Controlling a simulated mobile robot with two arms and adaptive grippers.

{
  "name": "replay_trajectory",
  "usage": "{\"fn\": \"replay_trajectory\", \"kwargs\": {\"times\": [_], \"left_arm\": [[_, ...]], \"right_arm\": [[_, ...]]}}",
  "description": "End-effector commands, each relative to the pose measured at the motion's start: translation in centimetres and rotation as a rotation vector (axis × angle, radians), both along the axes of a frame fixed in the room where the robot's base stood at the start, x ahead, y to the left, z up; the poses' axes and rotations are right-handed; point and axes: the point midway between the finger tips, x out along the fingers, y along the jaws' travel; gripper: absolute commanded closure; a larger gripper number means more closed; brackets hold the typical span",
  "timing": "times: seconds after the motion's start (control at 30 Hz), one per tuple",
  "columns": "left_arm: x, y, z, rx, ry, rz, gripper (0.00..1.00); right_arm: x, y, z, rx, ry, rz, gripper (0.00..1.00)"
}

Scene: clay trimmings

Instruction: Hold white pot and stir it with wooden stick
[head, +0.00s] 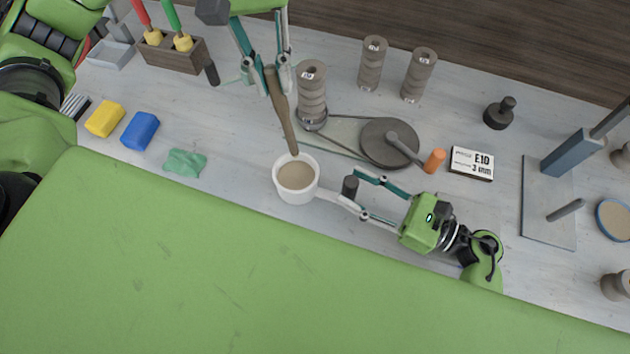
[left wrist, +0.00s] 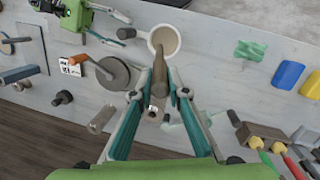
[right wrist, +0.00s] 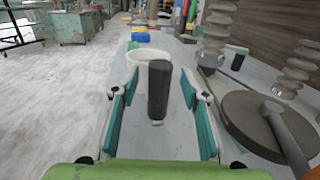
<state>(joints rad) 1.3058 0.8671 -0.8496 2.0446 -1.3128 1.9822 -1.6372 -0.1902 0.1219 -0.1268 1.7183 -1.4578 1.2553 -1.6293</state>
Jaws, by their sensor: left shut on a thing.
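The white pot (head: 281,189) stands on the table with beige liquid (head: 296,177) in it. A dark upright grip (head: 349,187) stands beside it, seemingly on the pot's pale handle (head: 332,196). My left gripper (head: 269,82) is shut on the wooden stick (head: 283,118). The stick slants down with its lower end over the pot's far rim; whether it touches the liquid I cannot tell. My right gripper (head: 360,194) is open, its fingers on either side of the dark grip. In the right wrist view the grip (right wrist: 159,92) is between the spread fingers, apart from both.
Grey ribbed cylinders (head: 311,85) and a round grey disc (head: 385,142) stand behind the pot. An orange cylinder (head: 434,160) and a white box (head: 472,164) are to the right. Green cloth (head: 185,163), blue block (head: 140,130) and yellow block (head: 105,119) lie left.

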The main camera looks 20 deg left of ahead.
Motion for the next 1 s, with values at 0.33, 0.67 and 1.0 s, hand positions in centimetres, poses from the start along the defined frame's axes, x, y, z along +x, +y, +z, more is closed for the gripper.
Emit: {"fn": "replay_trajectory", "kwargs": {"times": [0.33, 0.67, 1.0], "left_arm": [[0.0, 0.0, 0.0, 0.0, 0.0, 0.0, 1.0], [0.0, 0.0, 0.0, 0.0, 0.0, 0.0, 1.0], [0.0, 0.0, 0.0, 0.0, 0.0, 0.0, 1.0]], "right_arm": [[-0.1, -0.5, -0.1, -0.002, 0.0, 0.0, 0.59], [-1.2, -6.6, -0.2, -0.006, 0.003, 0.001, 0.59], [-2.0, -11.4, -0.1, -0.002, 0.001, 0.001, 0.59]]}}
